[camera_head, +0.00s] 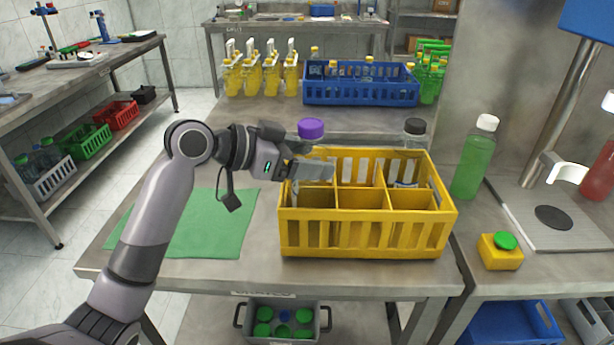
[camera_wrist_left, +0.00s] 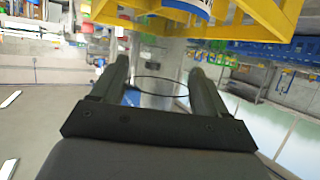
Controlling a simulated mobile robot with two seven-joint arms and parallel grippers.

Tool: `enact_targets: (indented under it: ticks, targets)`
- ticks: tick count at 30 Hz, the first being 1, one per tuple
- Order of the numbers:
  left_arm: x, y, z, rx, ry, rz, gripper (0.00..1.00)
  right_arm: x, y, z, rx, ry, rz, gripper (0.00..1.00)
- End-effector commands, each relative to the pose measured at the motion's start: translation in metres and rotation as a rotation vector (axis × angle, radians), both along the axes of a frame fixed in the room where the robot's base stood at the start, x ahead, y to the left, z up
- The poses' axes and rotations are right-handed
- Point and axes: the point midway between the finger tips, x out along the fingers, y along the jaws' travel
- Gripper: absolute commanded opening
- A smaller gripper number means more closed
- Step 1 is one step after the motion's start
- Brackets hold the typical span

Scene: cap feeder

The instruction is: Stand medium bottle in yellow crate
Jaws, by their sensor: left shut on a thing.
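The yellow crate (camera_head: 362,227) stands on the steel table, with open compartments toward me. My left gripper (camera_head: 318,170) is over its left side. In the left wrist view the fingers (camera_wrist_left: 158,88) stand apart around a see-through round thing with a dark rim, which I take to be the medium bottle (camera_wrist_left: 160,92). A purple cap (camera_head: 311,128) shows just above the gripper; the gripper hides what is under it. A bottle with a black cap (camera_head: 415,127) stands at the crate's back right; I cannot tell whether inside or behind. My right gripper is not in view.
A green bottle with a white cap (camera_head: 474,158) stands right of the crate. A yellow box with a green button (camera_head: 500,251) is at the front right. A green mat (camera_head: 212,225) lies left of the crate. A blue crate of bottles (camera_head: 361,96) stands farther back.

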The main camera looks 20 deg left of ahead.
Motion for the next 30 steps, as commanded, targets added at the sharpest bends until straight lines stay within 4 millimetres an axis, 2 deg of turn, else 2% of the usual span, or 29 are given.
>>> enact_targets:
  ticks: [7,19,20,21,22,30]
  targets:
    - [0.000,0.000,-0.037,-0.002,0.005,0.001,0.31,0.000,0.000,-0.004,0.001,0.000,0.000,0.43]
    - [0.000,0.000,-0.043,0.001,0.002,0.000,0.31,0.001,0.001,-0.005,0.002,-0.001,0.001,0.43]
    - [0.000,0.000,-0.042,0.000,0.001,0.000,0.81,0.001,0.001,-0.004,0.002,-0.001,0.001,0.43]
    - [0.000,0.000,-0.042,0.000,0.001,0.000,0.94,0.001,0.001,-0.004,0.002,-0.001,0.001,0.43]
    - [0.000,0.000,-0.042,0.000,0.001,0.000,1.00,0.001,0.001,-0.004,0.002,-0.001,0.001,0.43]
    - [0.000,0.000,-0.039,0.000,0.001,0.000,1.00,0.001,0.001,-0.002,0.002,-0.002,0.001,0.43]
